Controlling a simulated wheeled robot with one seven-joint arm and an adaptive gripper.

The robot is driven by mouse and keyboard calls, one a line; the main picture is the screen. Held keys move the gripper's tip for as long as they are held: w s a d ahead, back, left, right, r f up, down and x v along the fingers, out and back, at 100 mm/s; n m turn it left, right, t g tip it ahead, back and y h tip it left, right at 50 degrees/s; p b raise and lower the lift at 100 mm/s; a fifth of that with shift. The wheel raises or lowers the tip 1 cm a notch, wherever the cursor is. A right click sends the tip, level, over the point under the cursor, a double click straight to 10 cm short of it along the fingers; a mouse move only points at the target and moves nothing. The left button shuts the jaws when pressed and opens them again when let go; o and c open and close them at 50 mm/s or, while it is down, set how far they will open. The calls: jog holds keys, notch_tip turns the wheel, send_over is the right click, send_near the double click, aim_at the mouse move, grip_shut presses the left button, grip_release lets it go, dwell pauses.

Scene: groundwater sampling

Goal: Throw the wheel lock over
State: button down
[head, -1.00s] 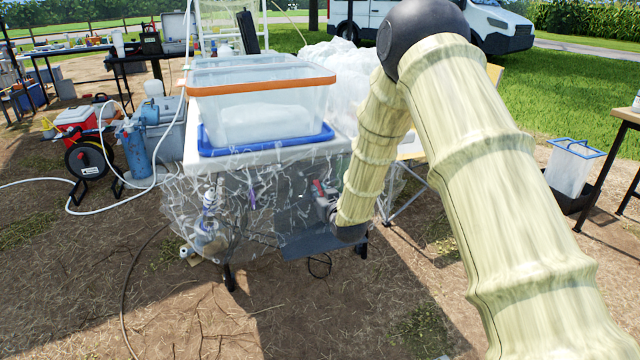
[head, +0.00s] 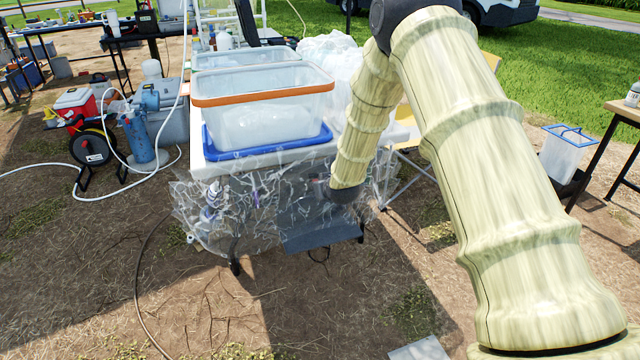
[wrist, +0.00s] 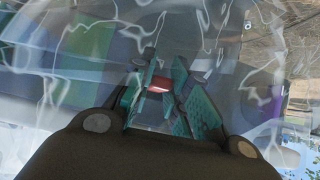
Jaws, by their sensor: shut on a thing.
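A small red piece (wrist: 159,86), which I take to be the wheel lock, shows between the green fingers of my gripper (wrist: 163,79) in the wrist view. My gripper is shut on it. Clear wrinkled plastic sheeting (head: 262,205) hangs over the front of the cart and blurs this spot. In the head view my gripper (head: 318,190) is at the right part of the cart's front, behind or among the sheeting. The red piece is hard to make out there. The wheel it belongs to is hidden.
The cart's top carries a clear tub with an orange rim (head: 262,97) and a blue tray (head: 268,146). A clear bin (head: 563,152) stands on the right. The dirt in front is mostly clear.

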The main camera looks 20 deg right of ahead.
jog(key=shift+r+p, duration=0.15)
jog(key=shift+p, duration=0.25)
jog(key=c, duration=1.4)
grip_release()
jog(key=shift+o, duration=0.2)
jog(key=v, duration=1.2)
jog(key=shift+w+r, duration=0.15)
jog(key=shift+r, duration=0.05)
